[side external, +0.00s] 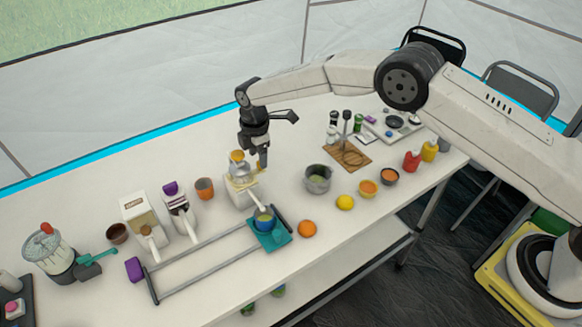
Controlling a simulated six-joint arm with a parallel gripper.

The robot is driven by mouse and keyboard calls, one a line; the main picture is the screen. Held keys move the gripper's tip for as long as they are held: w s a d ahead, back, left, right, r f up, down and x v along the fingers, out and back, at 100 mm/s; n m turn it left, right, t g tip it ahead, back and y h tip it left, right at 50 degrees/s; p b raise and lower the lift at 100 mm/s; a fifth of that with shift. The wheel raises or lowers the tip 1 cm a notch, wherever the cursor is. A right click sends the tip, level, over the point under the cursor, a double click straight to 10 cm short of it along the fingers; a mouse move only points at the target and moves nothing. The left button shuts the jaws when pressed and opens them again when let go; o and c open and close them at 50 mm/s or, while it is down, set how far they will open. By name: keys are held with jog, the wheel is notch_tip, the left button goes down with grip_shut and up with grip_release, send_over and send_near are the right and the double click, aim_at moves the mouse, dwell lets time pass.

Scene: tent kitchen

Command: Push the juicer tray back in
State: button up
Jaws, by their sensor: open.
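The white juicer (240,190) stands near the middle of the table, with a yellow-orange fruit-like piece at its top. A pale handle-like part sticks out from its front toward the viewer. I cannot clearly tell its tray from this part. My gripper (254,154) points down right over the juicer's top and partly hides it. Its jaws are open, with nothing seen held. Whether a finger touches the juicer cannot be told. A teal carriage (276,243) with a blue cup (264,218) on it sits in front of the juicer, at the right end of two grey rails.
Two white dispensers (143,222) and an orange cup (204,188) stand left of the juicer. A grey pot (318,180), an orange (307,228) and a lemon (345,202) lie to the right. The rails (210,270) cross the front left of the table.

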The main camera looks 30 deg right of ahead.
jog(key=shift+d+r, duration=0.2)
jog(key=shift+r, duration=1.8)
jog(key=shift+d+r, duration=0.1)
jog(key=shift+s+d+r, duration=0.1)
jog(key=shift+d+r, duration=0.05)
jog(key=shift+d, duration=0.05)
jog(key=s+d+r+m+t, duration=0.1)
jog(key=s+d+r+m, duration=0.3)
jog(key=s+d+m, duration=0.5)
jog(key=s+d+r+m+t, duration=0.1)
jog(key=s+d+r+m, duration=0.5)
jog(key=s, duration=0.5)
jog(key=s+d+f+m, duration=0.3)
jog(key=s, duration=0.7)
jog(key=shift+d+t, duration=0.3)
jog(key=shift+d, duration=0.1)
jog(key=shift+s+f, duration=0.1)
